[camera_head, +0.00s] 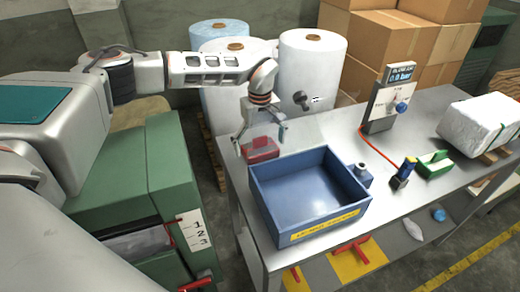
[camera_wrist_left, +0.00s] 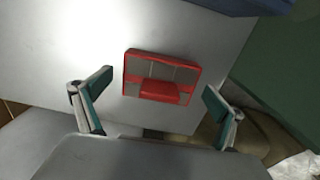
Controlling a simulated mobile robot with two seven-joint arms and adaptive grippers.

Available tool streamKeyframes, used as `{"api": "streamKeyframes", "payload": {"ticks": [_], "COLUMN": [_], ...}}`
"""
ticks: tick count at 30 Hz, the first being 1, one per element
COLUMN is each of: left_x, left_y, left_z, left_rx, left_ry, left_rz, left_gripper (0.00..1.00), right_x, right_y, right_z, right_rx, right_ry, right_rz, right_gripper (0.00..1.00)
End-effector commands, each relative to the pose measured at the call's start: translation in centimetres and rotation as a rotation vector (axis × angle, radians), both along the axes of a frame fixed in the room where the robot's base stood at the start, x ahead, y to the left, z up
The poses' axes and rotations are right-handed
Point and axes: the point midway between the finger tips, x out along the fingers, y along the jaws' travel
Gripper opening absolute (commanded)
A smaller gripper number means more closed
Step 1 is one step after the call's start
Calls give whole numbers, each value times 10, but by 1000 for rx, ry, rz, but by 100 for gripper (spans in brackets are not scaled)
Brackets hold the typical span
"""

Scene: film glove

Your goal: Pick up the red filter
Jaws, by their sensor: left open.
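The red filter (camera_head: 260,149) lies on the metal table (camera_head: 385,213) near its far left corner, behind the blue bin. In the left wrist view the red filter (camera_wrist_left: 160,78) is a red frame with grey panels and a raised red block. My left gripper (camera_head: 262,139) is above the filter and open. In the left wrist view the fingers of my left gripper (camera_wrist_left: 158,98) stand apart on either side of the filter, with clear gaps and no contact showing. My right gripper is not in view.
A blue bin (camera_head: 283,215) with a yellow label stands just in front of the filter. A gauge stand (camera_head: 388,100), a green tray (camera_head: 433,165) and a white block (camera_head: 478,122) are farther right. Wrapped rolls (camera_head: 312,70) stand behind the table. A green cabinet (camera_head: 165,170) is left.

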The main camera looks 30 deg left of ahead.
Motion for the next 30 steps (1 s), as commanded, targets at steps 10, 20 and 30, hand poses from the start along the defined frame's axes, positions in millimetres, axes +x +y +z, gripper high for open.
{"api": "streamKeyframes", "payload": {"ticks": [10,20,30], "left_x": [0,1,2], "left_y": [0,0,0], "left_z": [0,1,34], "left_rx": [0,0,1], "left_ry": [-1,-1,-7], "left_rz": [0,0,-1], "left_gripper": [53,52,52], "right_x": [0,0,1], "right_y": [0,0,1], "right_z": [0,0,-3], "right_rx": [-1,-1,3], "right_ry": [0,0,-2], "right_rz": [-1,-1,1], "right_gripper": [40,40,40]}}
